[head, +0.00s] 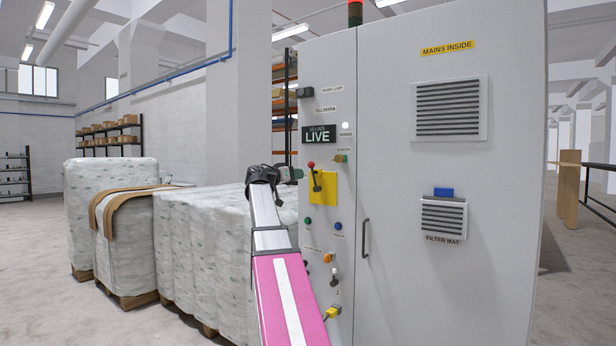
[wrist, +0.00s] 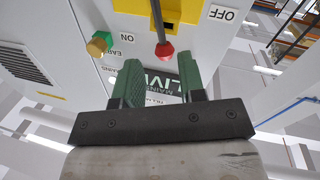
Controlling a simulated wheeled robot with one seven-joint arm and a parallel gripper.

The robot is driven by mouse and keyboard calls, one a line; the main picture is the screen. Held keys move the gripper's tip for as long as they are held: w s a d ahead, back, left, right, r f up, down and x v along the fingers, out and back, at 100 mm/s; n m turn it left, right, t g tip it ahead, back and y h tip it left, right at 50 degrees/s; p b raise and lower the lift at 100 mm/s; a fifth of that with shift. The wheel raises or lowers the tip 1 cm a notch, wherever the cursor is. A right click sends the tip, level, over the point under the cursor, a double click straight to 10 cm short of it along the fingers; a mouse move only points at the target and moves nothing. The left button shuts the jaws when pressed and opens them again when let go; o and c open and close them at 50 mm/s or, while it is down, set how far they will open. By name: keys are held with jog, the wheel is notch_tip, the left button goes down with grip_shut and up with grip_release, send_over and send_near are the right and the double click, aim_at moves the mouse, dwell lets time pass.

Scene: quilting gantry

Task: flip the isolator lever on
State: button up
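The isolator lever (head: 317,182) has a red knob and a dark arm on a yellow plate (head: 330,190) on the grey cabinet's front. In the head view it points up and slightly left. In the wrist view the lever's red knob (wrist: 165,50) lies just beyond my fingertips, between an ON label (wrist: 127,38) on the left and an OFF label (wrist: 222,15) on the right; the lettering appears upside down. My gripper (wrist: 160,68) is open with two green fingers, and nothing shows between them. In the head view my gripper (head: 292,174) is just left of the knob.
A MAINS LIVE sign (head: 320,134) is above the lever. A green-and-brass knob (head: 341,157) sits close to its right. Several buttons and a door handle (head: 365,238) are lower on the cabinet. Wrapped pallets (head: 190,250) stand to the left. Floor is open at far left.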

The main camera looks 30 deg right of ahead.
aim_at(312, 174)
jog(key=d, duration=0.2)
jog(key=w+d, duration=0.1)
jog(key=d, duration=0.4)
jog(key=shift+w+d, duration=0.2)
jog(key=shift+d, duration=0.15)
grip_shut()
